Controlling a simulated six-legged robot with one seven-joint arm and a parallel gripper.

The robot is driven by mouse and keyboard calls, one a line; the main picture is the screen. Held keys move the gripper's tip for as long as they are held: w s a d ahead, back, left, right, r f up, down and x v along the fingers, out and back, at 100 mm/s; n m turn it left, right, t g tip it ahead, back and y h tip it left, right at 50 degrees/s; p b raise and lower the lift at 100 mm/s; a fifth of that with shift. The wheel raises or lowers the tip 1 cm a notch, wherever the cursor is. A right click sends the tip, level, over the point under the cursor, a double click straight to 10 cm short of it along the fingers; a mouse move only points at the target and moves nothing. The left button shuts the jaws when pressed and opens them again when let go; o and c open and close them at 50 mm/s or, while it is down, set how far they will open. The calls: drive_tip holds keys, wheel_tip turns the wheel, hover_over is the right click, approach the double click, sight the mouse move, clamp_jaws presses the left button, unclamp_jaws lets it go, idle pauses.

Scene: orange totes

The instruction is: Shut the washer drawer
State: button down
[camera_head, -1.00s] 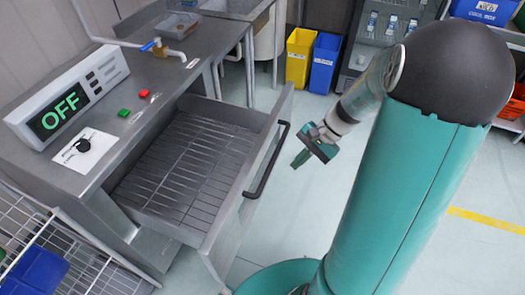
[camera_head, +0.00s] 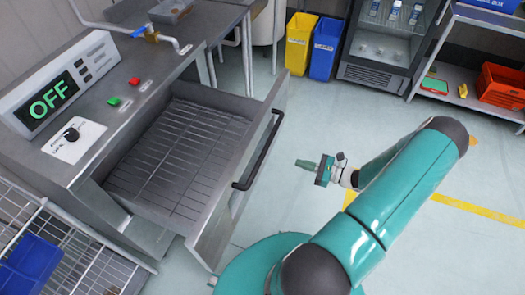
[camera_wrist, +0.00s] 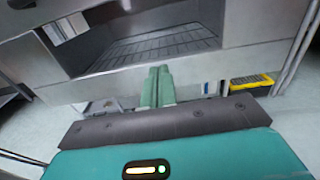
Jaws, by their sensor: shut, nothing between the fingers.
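The washer drawer is pulled out of the metal washer. Its front panel (camera_head: 218,215) with a dark bar handle (camera_head: 262,150) faces right in the head view, and its slatted bottom (camera_head: 175,160) is empty. My gripper (camera_head: 303,163) is to the right of the drawer front, apart from the handle, with its fingers pointing left toward it. In the wrist view my gripper's green fingers (camera_wrist: 157,84) are together with nothing between them. The drawer's slatted inside (camera_wrist: 155,45) shows beyond the fingertips. The handle is hard to make out there.
A wire rack (camera_head: 75,245) stands at lower left. Yellow (camera_head: 299,43) and blue (camera_head: 325,48) bins stand at the back. The floor right of the drawer is clear.

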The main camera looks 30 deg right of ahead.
sight(260, 151)
drive_tip(key=x, duration=1.4)
drive_tip(key=shift+w+d+f, duration=0.1)
drive_tip(key=shift+d, duration=0.1)
